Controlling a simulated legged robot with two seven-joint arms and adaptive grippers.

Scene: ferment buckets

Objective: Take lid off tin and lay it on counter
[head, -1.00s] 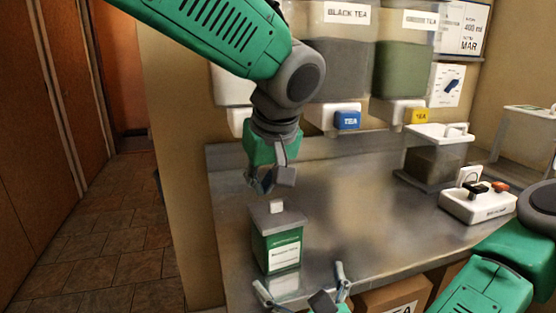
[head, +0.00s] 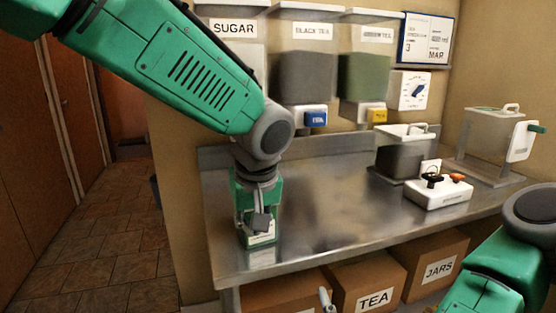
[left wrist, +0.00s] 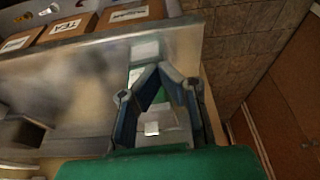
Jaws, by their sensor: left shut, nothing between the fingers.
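The tin (head: 264,239), green with a white label, stands on the counter near its left front edge. My left gripper (head: 262,224) is in front of it and hides most of it in the head view. In the left wrist view, the grey lid (left wrist: 172,118) with its small pale knob (left wrist: 152,128) shows between the finger links. The left fingertips (left wrist: 156,70) meet beyond the knob, shut with nothing between them. The lid looks to be on the tin.
The metal counter (head: 330,225) is clear right of the tin. A white switch box (head: 440,194) and lidded containers (head: 402,155) stand farther right. Dispensers (head: 305,75) with blue and yellow taps hang behind. Cardboard boxes (head: 370,284) sit below the counter.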

